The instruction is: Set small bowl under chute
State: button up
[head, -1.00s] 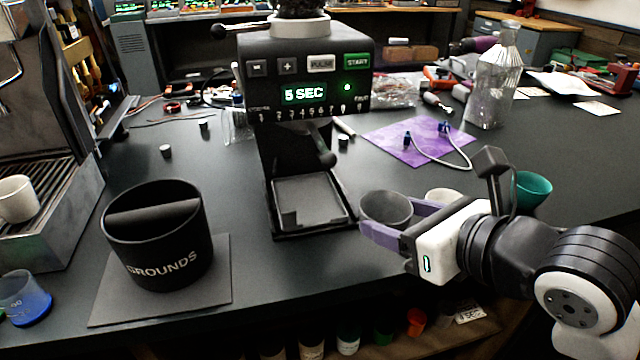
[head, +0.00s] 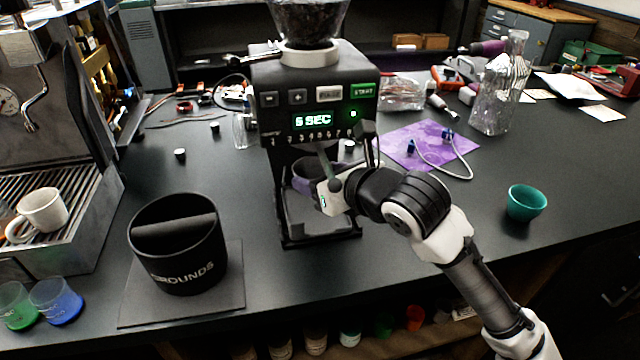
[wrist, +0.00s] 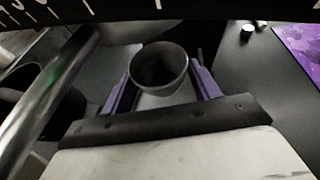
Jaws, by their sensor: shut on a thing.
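The small grey bowl (wrist: 160,68) sits between the two purple fingers of my gripper (wrist: 160,80) in the wrist view, upright with its mouth showing empty. In the head view my gripper (head: 306,182) reaches from the right into the space under the black grinder (head: 310,85). The bowl there is mostly hidden by the gripper and the grinder. It is above the grinder's base tray (head: 297,222); whether it touches the tray cannot be told. A slanted metal rod (wrist: 58,90) crosses the left of the wrist view. The chute outlet is not clearly visible.
A black grounds bin (head: 178,245) stands on a mat to the left, near the espresso machine with a white cup (head: 42,213). A teal bowl (head: 526,203) stands at the right. A purple cloth (head: 425,148) with a cable lies behind my arm.

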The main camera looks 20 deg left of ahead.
jog(key=f, duration=0.3)
jog(key=shift+w+a+p, duration=0.15)
jog(key=shift+a+p, duration=0.05)
jog(key=shift+p, duration=0.15)
jog(key=shift+f, duration=0.25)
jog(key=shift+f+b, duration=0.25)
jog(key=shift+b, duration=0.2)
jog(key=o, duration=0.8)
jog(key=shift+o, duration=0.2)
jog(key=shift+r, duration=0.1)
jog(key=shift+r+p, duration=0.1)
jog(key=shift+p, duration=0.2)
jog(key=shift+r+p, duration=0.25)
jog(key=shift+p, duration=0.1)
jog(key=b+v, duration=0.4)
jog(key=v, duration=0.8)
jog(key=shift+f, duration=0.15)
